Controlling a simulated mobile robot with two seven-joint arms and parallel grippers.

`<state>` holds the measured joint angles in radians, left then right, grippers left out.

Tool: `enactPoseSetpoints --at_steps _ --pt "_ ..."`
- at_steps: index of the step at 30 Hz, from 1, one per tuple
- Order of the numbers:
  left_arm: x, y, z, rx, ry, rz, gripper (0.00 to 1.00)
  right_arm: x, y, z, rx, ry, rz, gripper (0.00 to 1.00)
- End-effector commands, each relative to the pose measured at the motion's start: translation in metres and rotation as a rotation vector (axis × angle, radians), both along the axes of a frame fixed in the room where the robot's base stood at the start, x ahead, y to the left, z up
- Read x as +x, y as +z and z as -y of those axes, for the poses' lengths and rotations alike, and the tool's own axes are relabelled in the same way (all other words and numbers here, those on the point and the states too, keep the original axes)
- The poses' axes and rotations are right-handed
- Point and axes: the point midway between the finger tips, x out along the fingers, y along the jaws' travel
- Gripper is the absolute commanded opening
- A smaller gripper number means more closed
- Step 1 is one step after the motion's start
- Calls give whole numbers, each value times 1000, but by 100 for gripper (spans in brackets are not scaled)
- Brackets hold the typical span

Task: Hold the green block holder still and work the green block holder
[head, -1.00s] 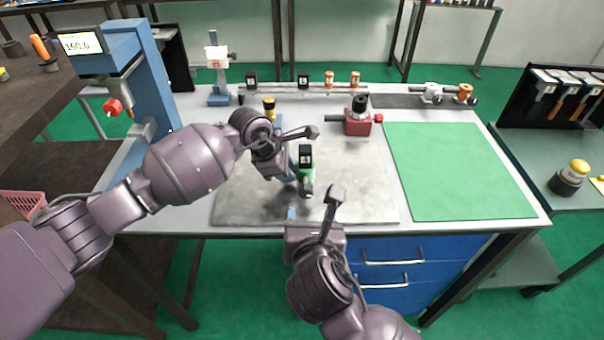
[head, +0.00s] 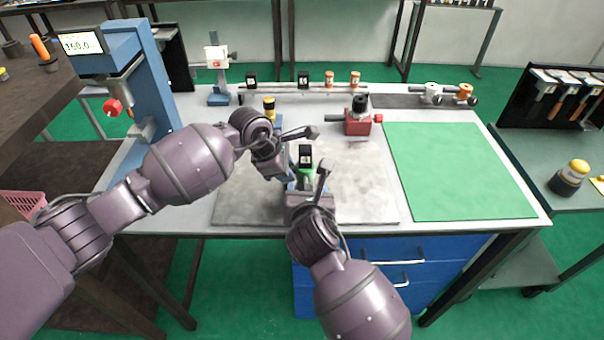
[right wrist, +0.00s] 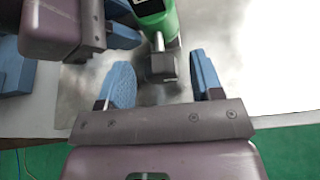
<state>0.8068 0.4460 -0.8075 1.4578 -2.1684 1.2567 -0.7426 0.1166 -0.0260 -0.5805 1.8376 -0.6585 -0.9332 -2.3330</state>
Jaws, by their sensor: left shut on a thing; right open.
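The green block holder (head: 306,162) stands upright on the grey plate, with a black and white label on its top. It also shows at the top of the right wrist view (right wrist: 167,22), with a short rod and a dark square knob (right wrist: 163,66) on its near side. My left gripper (head: 290,172) is shut on the holder from the left; its fingers are partly hidden. My right gripper (right wrist: 162,80) is open, its blue fingers on either side of the knob with gaps visible. In the head view the right hand partly hides the holder's lower front.
The grey plate (head: 360,190) is clear to the right of the holder. A red block holder (head: 357,123) stands behind right, and a green mat (head: 455,170) lies at the right.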

Motion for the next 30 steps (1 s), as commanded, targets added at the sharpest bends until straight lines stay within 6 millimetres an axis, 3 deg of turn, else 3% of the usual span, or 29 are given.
enactPoseSetpoints --at_steps 6,17,26,30 --pt "0 -2 0 2 1 -2 0 12 -5 -1 0 0 -1 60" --pt "0 -2 0 2 1 -2 0 14 -6 -1 1 0 0 58" --pt "0 -2 0 2 1 -2 0 14 -6 0 1 0 -1 13" --pt "0 -2 0 2 1 -2 0 14 -6 -1 -17 1 -1 12"
